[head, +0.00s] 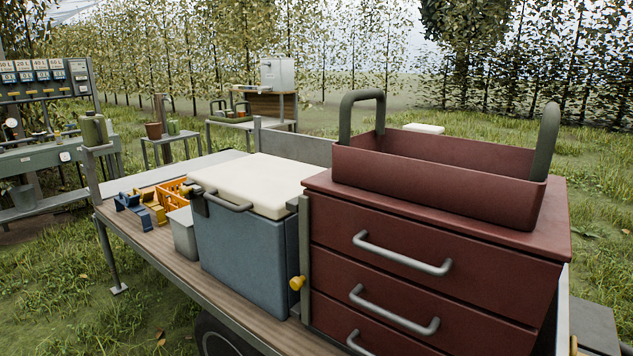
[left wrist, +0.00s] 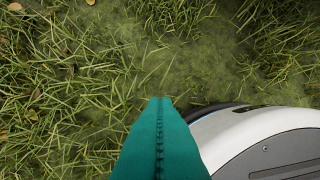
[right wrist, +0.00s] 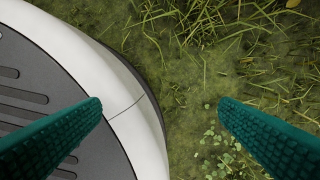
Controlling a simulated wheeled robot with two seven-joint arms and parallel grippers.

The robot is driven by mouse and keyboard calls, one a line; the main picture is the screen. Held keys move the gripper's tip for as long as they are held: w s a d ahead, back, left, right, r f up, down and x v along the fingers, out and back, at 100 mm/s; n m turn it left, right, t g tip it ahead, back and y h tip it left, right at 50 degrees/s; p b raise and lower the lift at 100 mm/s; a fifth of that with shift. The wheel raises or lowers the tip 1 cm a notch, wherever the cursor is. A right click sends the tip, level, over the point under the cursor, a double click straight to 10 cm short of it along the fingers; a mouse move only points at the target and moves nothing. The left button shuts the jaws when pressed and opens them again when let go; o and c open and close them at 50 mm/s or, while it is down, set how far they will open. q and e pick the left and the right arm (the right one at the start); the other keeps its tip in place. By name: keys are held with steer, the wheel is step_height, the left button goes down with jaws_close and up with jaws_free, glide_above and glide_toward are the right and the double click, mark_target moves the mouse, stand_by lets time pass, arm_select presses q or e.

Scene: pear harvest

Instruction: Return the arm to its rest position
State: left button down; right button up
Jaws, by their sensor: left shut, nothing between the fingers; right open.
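My left gripper (left wrist: 160,103) shows in the left wrist view with its teal fingers pressed together and nothing between them. It hangs over grass beside my white and grey base. My right gripper (right wrist: 160,102) shows in the right wrist view with its two teal fingers wide apart and empty. It points down over the edge of my base and the grass. Neither arm shows in the head view.
A trailer bed (head: 150,235) carries a blue cooler (head: 245,255) with a white lid, a grey bin (head: 185,235), an orange crate (head: 172,190) and a red drawer cabinet (head: 420,270). An open red tray (head: 430,180) stands on the cabinet. Grass lies front left.

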arm_select(q)
steer(key=s+a+f+m+g+y, duration=0.1)
steer(key=s+a+f+m+g, duration=0.15)
steer(key=s, duration=0.75)
steer(key=s+a+r+p, duration=0.1)
steer(key=s+r+p, duration=0.6)
steer(key=p, duration=0.6)
steer(key=shift+s+a, duration=0.15)
steer(key=shift+s, duration=0.65)
arm_select(e)
steer(key=s+d+r, duration=0.1)
steer(key=s+r, duration=0.6)
steer(key=s, duration=0.2)
steer(key=shift+s+d+r+g, duration=0.2)
steer(key=shift+d+g, duration=0.1)
steer(key=shift+d, duration=0.1)
arm_select(q)
steer(key=shift+n, duration=0.25)
